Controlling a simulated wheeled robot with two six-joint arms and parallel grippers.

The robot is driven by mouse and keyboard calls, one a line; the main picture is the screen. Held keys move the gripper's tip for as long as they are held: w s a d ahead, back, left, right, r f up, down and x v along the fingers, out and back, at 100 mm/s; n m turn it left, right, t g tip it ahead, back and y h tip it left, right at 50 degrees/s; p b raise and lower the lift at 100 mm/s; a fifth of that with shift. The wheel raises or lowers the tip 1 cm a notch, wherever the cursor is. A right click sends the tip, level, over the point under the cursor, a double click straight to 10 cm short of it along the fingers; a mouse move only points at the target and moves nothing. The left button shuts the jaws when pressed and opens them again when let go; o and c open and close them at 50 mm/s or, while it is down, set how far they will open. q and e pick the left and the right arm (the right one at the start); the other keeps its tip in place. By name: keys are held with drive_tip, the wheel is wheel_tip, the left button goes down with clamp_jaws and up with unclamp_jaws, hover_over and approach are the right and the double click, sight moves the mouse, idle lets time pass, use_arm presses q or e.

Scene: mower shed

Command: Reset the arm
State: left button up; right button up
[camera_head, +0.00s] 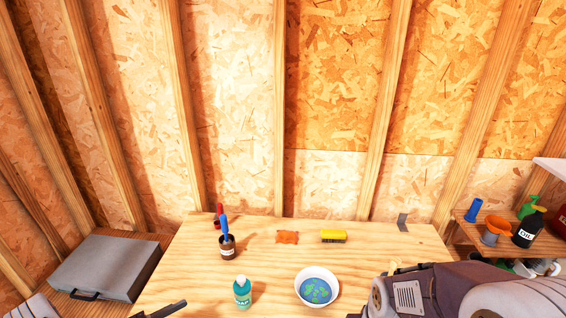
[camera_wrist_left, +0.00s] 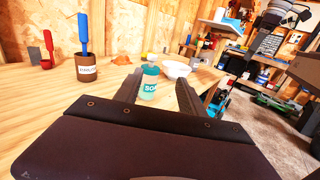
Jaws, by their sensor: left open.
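My left gripper (camera_wrist_left: 158,88) is open, with its two dark fingers apart and nothing held between them. In the head view only a dark finger of the left gripper (camera_head: 165,309) shows at the bottom left, over the table's near edge. A teal soap bottle (camera_head: 242,292) stands upright to its right; in the left wrist view the bottle (camera_wrist_left: 149,82) appears beyond the fingers, in line with the gap. My right arm (camera_head: 425,290) comes in from the right over the table's near right side. Its fingers cannot be made out.
The wooden table (camera_head: 190,270) holds a brown pot (camera_head: 227,253) with a blue-handled tool, a red item (camera_head: 217,220), an orange cloth (camera_head: 287,237), a yellow brush (camera_head: 333,236) and a white bowl (camera_head: 335,290). A grey case (camera_head: 105,265) lies left; a shelf with bottles (camera_head: 530,228) stands right.

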use_arm(q)
drive_tip(key=w+d+r+m+g+h, duration=0.1)
drive_tip(key=w+d+r+m+g, duration=0.3)
drive_tip(key=d+r+m+g, duration=0.5)
drive_tip(key=s+d+r+m+g+y, duration=0.15)
drive_tip(key=s+d, duration=0.25)
drive_tip(key=d, duration=0.4)
drive_tip(key=s+d+f+m+g+y, duration=0.2)
drive_tip(key=s+m+g+y, duration=0.1)
drive_tip(key=s+m+y, duration=0.8)
drive_tip(key=w+a+f+m+t+y, duration=0.2)
drive_tip(key=a+m+t+y, duration=0.1)
drive_tip(key=a, duration=0.4)
drive_tip(key=shift+w+a+f+t, duration=0.25)
drive_tip(key=shift+f+t, duration=0.15)
drive_tip(key=shift+t, duration=0.15)
